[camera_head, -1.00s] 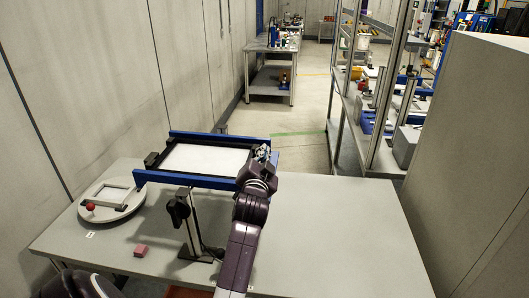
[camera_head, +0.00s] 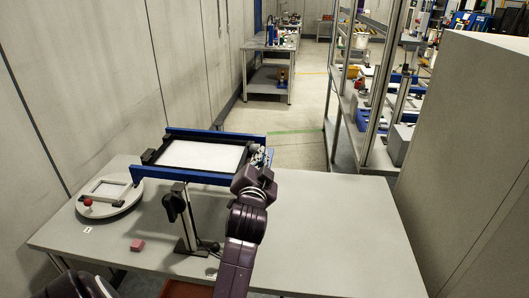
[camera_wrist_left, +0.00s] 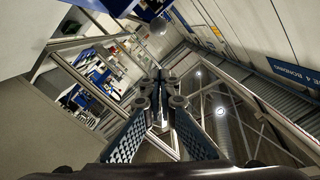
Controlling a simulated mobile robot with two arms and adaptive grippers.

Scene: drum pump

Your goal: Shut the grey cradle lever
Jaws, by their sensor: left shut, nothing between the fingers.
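A raised cradle with blue rails (camera_head: 165,174) and a white panel (camera_head: 200,155) stands on a post on the table. A black clamp handle (camera_head: 171,207) sits on the post. My left gripper (camera_head: 262,157) is at the cradle's right end, shut and empty. Its fingers meet in the left wrist view (camera_wrist_left: 162,88). There, a grey ball (camera_wrist_left: 160,26) hangs near a blue part (camera_wrist_left: 148,8), above and apart from the fingertips. I cannot tell for certain whether that ball belongs to the grey lever. My right gripper is not in view.
A round grey turntable (camera_head: 128,205) with a small frame and a red ball (camera_head: 88,202) is at the table's left. A pink block (camera_head: 137,245) lies in front. The table's right half (camera_head: 330,220) is bare. A tall grey cabinet (camera_head: 470,150) stands at right.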

